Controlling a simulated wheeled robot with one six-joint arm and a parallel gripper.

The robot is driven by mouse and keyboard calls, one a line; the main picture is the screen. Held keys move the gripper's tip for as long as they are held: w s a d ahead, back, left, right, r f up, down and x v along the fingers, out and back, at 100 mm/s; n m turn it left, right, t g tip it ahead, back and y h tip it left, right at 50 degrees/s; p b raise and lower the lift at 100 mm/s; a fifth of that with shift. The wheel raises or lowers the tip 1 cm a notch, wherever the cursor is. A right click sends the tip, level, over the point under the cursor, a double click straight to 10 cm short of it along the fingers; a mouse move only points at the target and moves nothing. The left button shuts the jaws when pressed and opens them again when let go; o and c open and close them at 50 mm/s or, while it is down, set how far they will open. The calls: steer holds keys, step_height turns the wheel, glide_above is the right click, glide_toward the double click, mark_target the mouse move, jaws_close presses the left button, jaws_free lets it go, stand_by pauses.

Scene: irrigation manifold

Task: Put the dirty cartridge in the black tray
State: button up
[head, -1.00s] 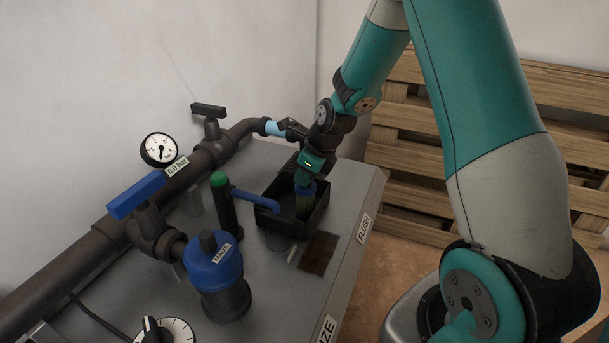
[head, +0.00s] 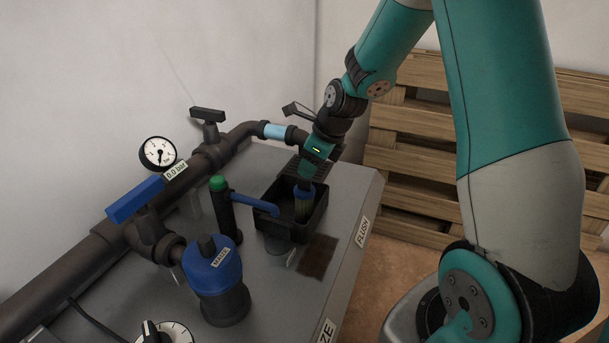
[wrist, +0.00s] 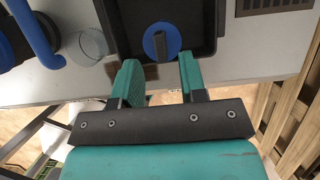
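The dirty cartridge, with a brownish pleated body (head: 304,206) and a blue cap (wrist: 154,42) with a dark tab, stands roughly upright inside the black tray (head: 285,231). The tray also shows in the wrist view (wrist: 205,38). My gripper (head: 308,179) is just above the cartridge. In the wrist view my gripper (wrist: 160,72) is open, its two teal fingers spread wider than the cap. The cap lies beyond the fingertips, with no finger seen touching it. The cartridge's lower end is hidden by the tray wall in the head view.
A blue spout (head: 255,202) on a green-topped post (head: 222,205) reaches the tray's left side. A clear cup (head: 281,256) and a brown mat (head: 318,256) lie in front. The blue-capped housing (head: 213,275) and pipework with a blue-handled valve (head: 135,198) stand left.

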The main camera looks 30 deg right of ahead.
steer(key=v, duration=0.6)
steer(key=s+a+r+n, duration=0.3)
steer(key=a+r+n, duration=0.1)
steer(key=a+n, duration=0.3)
steer(key=s+a+r+n+g+y, duration=0.1)
steer(key=s+a+r+n, duration=0.1)
steer(key=s+a+n, duration=0.5)
steer(key=s+a+r+n+g, duration=0.2)
steer(key=s+a+n, duration=0.5)
steer(key=s+n, duration=0.7)
steer(key=n, duration=0.8)
steer(key=shift+a+g+y, duration=0.3)
steer(key=shift+a+y, duration=0.1)
steer(key=shift+r, duration=0.1)
